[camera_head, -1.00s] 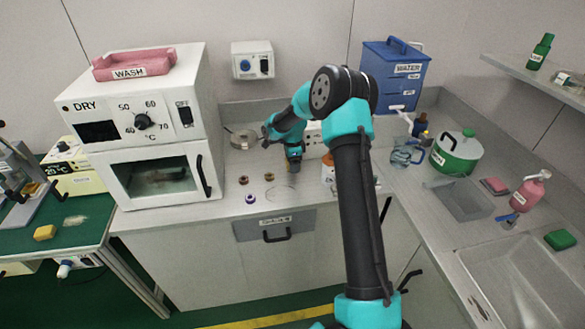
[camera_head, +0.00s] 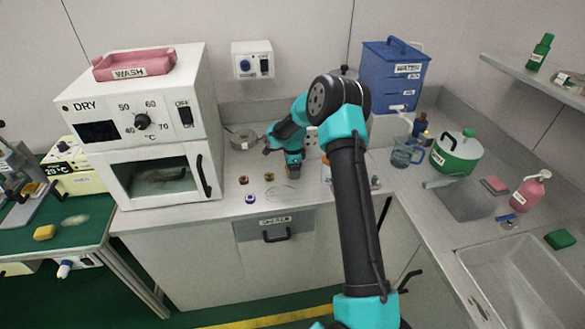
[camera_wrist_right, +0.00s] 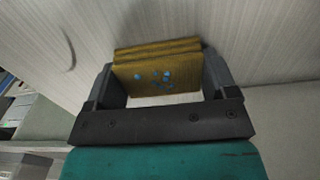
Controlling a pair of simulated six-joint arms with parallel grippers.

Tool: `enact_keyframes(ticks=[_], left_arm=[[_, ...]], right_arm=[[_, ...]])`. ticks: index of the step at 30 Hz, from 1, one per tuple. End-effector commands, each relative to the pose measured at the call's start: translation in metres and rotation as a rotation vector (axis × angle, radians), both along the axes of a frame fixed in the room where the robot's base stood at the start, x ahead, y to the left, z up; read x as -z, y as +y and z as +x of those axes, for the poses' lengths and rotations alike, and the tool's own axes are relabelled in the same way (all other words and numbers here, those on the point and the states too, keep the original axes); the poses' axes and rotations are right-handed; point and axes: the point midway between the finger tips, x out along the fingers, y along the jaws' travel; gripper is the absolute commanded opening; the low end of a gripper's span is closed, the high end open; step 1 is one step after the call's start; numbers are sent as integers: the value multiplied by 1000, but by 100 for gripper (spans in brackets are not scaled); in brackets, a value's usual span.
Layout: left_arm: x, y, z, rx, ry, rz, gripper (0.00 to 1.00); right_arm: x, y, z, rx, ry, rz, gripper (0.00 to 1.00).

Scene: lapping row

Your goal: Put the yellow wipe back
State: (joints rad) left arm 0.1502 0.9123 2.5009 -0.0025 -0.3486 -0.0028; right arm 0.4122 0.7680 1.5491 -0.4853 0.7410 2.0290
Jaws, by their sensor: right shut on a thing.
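In the right wrist view a folded yellow-brown wipe (camera_wrist_right: 157,78) with blue spots lies between the fingers of my right gripper (camera_wrist_right: 158,70), which is shut on it. In the head view my right gripper (camera_head: 293,173) points down over the steel counter, near its front edge; the wipe is too small to make out there. A pale surface fills most of the wrist view behind the wipe. My left gripper is not in view.
A white dryer oven (camera_head: 152,165) stands left of the gripper. Small pots, including a purple one (camera_head: 250,199), and a clear disc (camera_head: 281,193) lie close by. A yellow block (camera_head: 44,232) sits on the green bench. A blue water tank (camera_head: 395,75) and sink (camera_head: 515,275) are right.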

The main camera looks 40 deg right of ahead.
Motion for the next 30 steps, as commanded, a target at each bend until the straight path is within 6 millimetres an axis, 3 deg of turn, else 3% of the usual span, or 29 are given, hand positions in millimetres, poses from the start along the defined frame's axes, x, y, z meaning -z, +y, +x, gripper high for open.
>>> enact_keyframes(ticks=[6, 7, 13, 24, 30], left_arm=[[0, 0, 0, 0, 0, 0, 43], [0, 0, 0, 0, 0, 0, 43], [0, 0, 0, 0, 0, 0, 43], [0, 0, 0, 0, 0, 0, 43], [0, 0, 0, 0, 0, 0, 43]], right_arm=[[6, 0, 0, 0, 1, 0, 57], [6, 0, 0, 0, 1, 0, 81], [9, 1, -2, 0, 6, 3, 100], [10, 2, -4, 2, 12, 7, 100], [-4, 2, -3, 1, 10, 5, 100]])
